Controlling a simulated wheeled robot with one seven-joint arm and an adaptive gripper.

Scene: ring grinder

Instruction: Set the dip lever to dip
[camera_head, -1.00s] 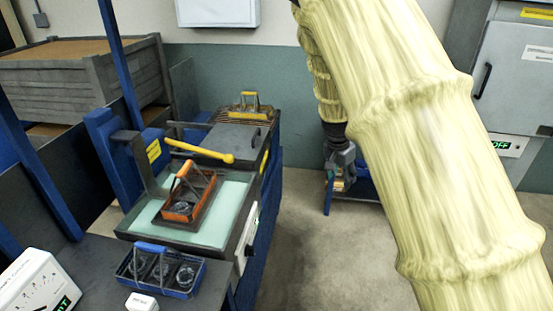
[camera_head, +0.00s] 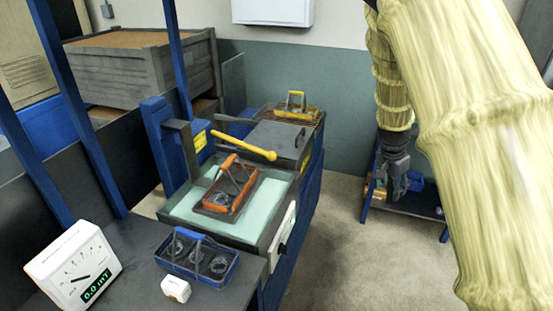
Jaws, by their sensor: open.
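An orange-handled basket (camera_head: 240,205) sits tilted in the tank area, below the lever. My gripper (camera_head: 399,188) is open and empty, pointing down, well to the right of the lever and apart from it. Its fingers are small in the picture.
A blue-handled basket (camera_head: 180,267) with dark round parts, a small white block (camera_head: 175,289) and a white meter (camera_head: 72,263) are on the front bench. A yellow-handled basket (camera_head: 296,111) stands behind the tank. Bare floor (camera_head: 340,240) lies to the right.

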